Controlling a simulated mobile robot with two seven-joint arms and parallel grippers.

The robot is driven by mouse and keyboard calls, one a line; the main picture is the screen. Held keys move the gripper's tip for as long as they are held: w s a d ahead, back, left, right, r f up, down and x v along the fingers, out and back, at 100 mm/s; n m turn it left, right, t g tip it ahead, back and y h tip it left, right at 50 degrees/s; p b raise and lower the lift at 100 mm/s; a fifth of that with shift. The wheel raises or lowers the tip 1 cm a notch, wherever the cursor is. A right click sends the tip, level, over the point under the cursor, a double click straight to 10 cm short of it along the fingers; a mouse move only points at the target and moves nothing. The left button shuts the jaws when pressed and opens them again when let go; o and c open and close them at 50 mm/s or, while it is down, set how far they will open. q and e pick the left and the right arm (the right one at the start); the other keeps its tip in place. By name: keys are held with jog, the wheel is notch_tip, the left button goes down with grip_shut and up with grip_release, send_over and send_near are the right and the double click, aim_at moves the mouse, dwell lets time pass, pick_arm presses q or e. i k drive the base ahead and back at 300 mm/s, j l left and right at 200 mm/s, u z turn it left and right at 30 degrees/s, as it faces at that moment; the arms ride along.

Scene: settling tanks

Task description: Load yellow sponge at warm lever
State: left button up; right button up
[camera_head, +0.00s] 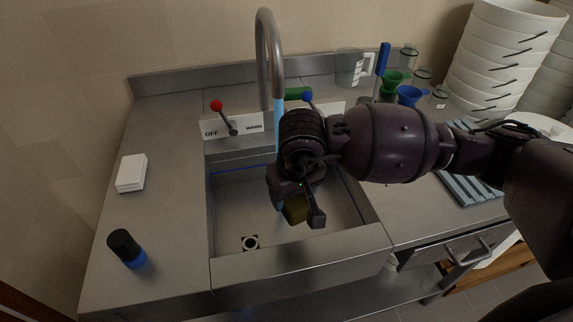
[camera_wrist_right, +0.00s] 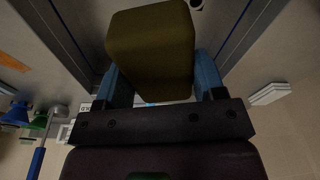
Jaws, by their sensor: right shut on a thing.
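My right gripper (camera_head: 297,212) is shut on the yellow sponge (camera_head: 295,211), which looks dark olive here, and holds it over the sink (camera_head: 240,215). In the right wrist view the sponge (camera_wrist_right: 150,48) sits between the two blue fingers. The red-knobbed lever (camera_head: 216,105) stands on the panel behind the sink, between the labels OFF and WARM, with its knob leaning left toward OFF. A blue water stream (camera_head: 278,120) hangs from the tap (camera_head: 268,55), behind my right gripper. My left gripper is not in view.
A blue-knobbed lever (camera_head: 308,97) is partly hidden by my right arm. A white block (camera_head: 131,173) and a black-and-blue bottle (camera_head: 126,248) stand on the left counter. A measuring jug (camera_head: 348,68), funnels and stacked white buckets (camera_head: 505,50) stand at back right.

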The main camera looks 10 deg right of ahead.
aim_at(216, 106)
jog(key=k+z, duration=0.2)
jog(key=k, duration=0.3)
jog(key=j+z, duration=0.1)
jog(key=z, duration=0.35)
jog(key=k+j+z, duration=0.1)
jog(key=z, duration=0.3)
jog(key=k+l, duration=0.05)
